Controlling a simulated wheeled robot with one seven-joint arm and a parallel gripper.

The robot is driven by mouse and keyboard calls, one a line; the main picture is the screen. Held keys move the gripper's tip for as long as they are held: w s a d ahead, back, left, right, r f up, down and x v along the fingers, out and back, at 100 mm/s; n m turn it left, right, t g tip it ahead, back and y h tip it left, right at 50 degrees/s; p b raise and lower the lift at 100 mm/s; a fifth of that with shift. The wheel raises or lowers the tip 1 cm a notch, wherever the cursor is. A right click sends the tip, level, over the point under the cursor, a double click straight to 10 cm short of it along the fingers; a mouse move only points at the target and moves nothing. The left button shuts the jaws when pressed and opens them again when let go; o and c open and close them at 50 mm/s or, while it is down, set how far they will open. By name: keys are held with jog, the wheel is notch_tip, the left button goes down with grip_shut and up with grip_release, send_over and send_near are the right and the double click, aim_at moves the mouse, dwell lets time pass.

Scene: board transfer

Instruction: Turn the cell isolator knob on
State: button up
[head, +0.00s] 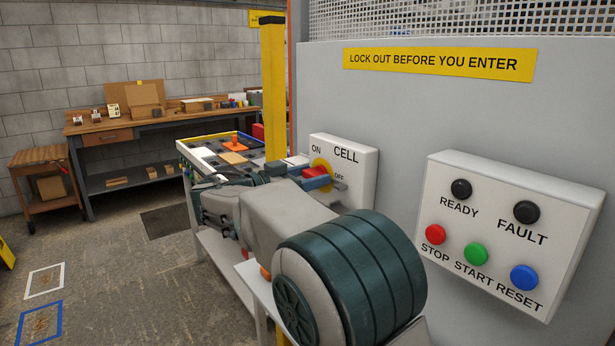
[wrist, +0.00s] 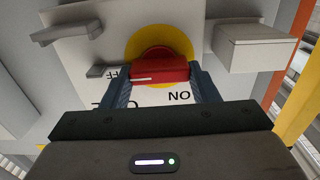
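The cell isolator knob has a red bar handle (wrist: 165,73) on a yellow disc (wrist: 135,44). It sits on the white CELL box (head: 358,157), with ON at upper left and OFF at right in the head view. In the wrist view the labels appear upside down, and the handle's white mark points left, towards the partly hidden OFF label. My gripper (wrist: 162,84) has its blue fingers against the two ends of the handle, with no clear gap. In the head view my gripper (head: 318,180) partly covers the knob.
A control panel (head: 512,228) with READY, FAULT, STOP, START and RESET stands right of the box. A yellow post (head: 273,90) rises left of it. A table with trays (head: 215,150) stands behind my arm, and a workbench (head: 150,122) lines the far wall.

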jog(key=shift+n, duration=0.4)
jog(key=n+b, duration=0.1)
jog(key=n, duration=0.2)
jog(key=shift+a, duration=0.1)
jog(key=n, duration=0.4)
jog(key=shift+w+n, duration=0.1)
jog(key=shift+n, duration=0.2)
jog(key=n+p, duration=0.2)
jog(key=n, duration=0.3)
jog(key=shift+w+a+f+n+p, duration=0.1)
jog(key=shift+n+p, duration=0.5)
jog(key=shift+n, duration=0.5)
jog(key=shift+f+n+p, duration=0.1)
jog(key=shift+n+p, duration=0.45)
jog(key=shift+n, duration=0.55)
jog(key=o, duration=1)
jog(key=v, duration=1.4)
jog(key=shift+b, duration=0.45)
